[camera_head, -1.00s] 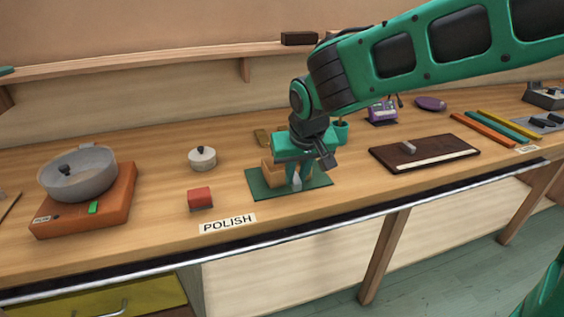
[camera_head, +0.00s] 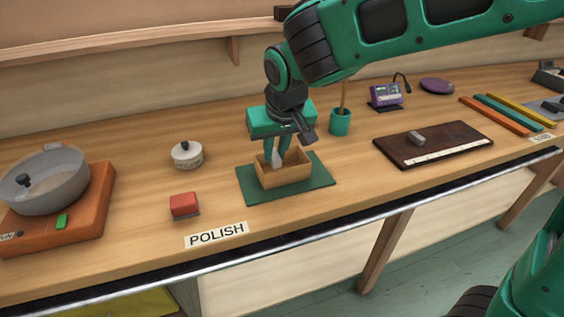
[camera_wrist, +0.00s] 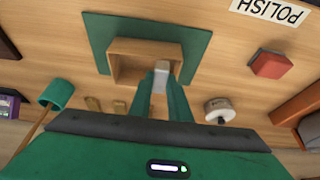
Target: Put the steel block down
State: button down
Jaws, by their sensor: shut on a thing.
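My gripper (camera_head: 277,152) is shut on a small grey steel block (camera_head: 277,160). In the wrist view the block (camera_wrist: 160,76) shows between the fingertips (camera_wrist: 160,82). It is held over the open wooden box (camera_head: 285,177), near one side of it. I cannot tell whether the block's lower end is below the rim. The box also shows in the wrist view (camera_wrist: 118,66) and looks empty apart from the part hidden by my fingers. It stands on a green mat (camera_head: 318,185) behind the POLISH label (camera_head: 217,235).
A red block (camera_head: 184,205) and a white lidded pot (camera_head: 187,154) stand left of the mat. A grey pan (camera_head: 45,185) sits on an orange base. A green cup (camera_head: 340,122) is behind, and a dark board (camera_head: 455,140) with a grey piece lies right. Bare wood surrounds the mat.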

jog(key=w+d+f, duration=0.2)
jog(key=w, duration=0.1)
jog(key=shift+w+f, duration=0.15)
jog(key=shift+f, duration=2)
jog(key=c, duration=1.6)
grip_release()
jog(key=shift+f, duration=0.1)
jog(key=shift+c, duration=0.2)
jog(key=v, duration=1.2)
